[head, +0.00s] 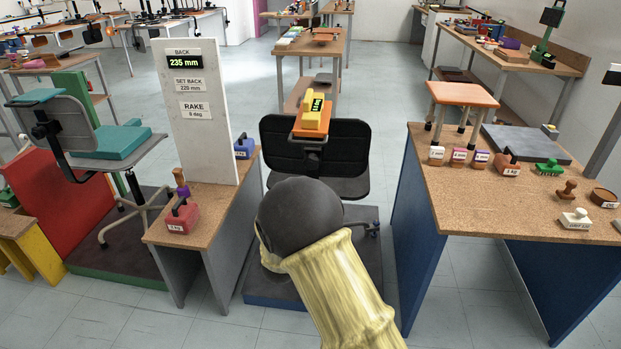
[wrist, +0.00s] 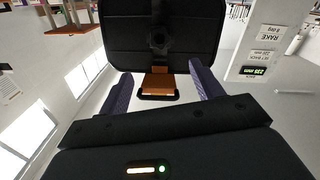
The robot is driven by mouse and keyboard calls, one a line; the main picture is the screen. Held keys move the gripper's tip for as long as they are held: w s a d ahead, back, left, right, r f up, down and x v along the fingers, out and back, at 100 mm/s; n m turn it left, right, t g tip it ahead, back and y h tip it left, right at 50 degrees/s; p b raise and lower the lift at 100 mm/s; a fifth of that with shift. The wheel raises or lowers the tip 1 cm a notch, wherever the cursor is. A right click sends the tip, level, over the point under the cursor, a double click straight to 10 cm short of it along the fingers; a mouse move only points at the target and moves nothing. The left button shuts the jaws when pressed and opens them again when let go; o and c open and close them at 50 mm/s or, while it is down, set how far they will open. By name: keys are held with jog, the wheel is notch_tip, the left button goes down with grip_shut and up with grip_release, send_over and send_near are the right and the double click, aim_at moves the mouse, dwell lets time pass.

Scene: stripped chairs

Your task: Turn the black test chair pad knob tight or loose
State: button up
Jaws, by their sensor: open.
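The black test chair stands in the middle of the head view, with its dark back pad (head: 350,136) upright above a dark seat (head: 350,187). A yellow gauge (head: 314,112) with a green display sits on an orange block at the pad's top. In the wrist view the black pad (wrist: 200,35) fills the top, with a dark lobed knob (wrist: 157,42) on it. An orange piece (wrist: 158,82) shows below the knob. My gripper (wrist: 161,70) is open, its purple fingers apart on either side of the orange piece, short of the knob. My arm hides the gripper in the head view.
A white board (head: 201,120) reads BACK 235 mm, SET BACK 220 mm and RAKE 8 deg. It stands on a narrow bench (head: 215,210) left of the chair. A cork-topped workbench (head: 470,205) with stamps and weights stands right. A teal chair (head: 115,142) is far left.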

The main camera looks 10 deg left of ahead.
aim_at(311, 165)
jog(key=shift+r, duration=0.1)
jog(key=w, duration=0.5)
jog(key=w+d, duration=0.1)
jog(key=w, duration=1.1)
jog(key=shift+w+d+b, duration=0.15)
jog(key=shift+w+b, duration=0.05)
jog(key=shift+b, duration=0.15)
jog(key=shift+c, duration=0.3)
jog(key=c, duration=0.9)
